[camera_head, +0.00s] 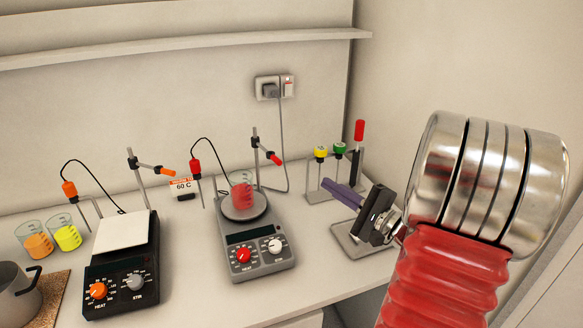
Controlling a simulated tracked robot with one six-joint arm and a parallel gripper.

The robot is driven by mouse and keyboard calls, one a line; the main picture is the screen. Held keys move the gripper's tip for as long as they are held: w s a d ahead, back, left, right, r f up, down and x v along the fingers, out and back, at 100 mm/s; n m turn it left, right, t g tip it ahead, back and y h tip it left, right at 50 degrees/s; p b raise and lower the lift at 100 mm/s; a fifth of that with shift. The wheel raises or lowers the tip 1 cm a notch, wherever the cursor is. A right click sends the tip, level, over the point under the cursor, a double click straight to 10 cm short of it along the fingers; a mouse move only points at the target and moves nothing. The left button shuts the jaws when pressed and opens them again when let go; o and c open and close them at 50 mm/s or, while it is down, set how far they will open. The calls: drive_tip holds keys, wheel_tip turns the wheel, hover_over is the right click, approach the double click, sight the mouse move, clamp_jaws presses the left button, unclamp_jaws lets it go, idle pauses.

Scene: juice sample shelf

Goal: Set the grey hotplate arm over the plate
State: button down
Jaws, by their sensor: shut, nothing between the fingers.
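The grey hotplate (262,262) stands mid-counter with a red and a white knob. A beaker of red liquid (242,194) sits on its round plate (230,214). A post (256,172) rises behind the plate. Its short arm (267,153), with a red tip, points right and slightly toward me, high up; the tip appears right of the plate, not above its middle. My gripper (324,183), with purple fingers, is right of the hotplate and below the arm's tip in the picture. It is shut, empty and apart from the arm.
A red probe (196,168) on a cable stands left of the plate. A black hotplate (121,262) with an orange-tipped arm (166,171) is further left, near two beakers (67,237) and a pot (18,295).

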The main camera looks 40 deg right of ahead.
idle(0.3)
drive_tip(key=w+a+r, duration=0.2)
drive_tip(key=w+a, duration=0.3)
drive_tip(key=w, duration=0.5)
drive_tip(key=shift+a+r, duration=0.3)
drive_tip(key=shift+r, duration=0.05)
idle(0.5)
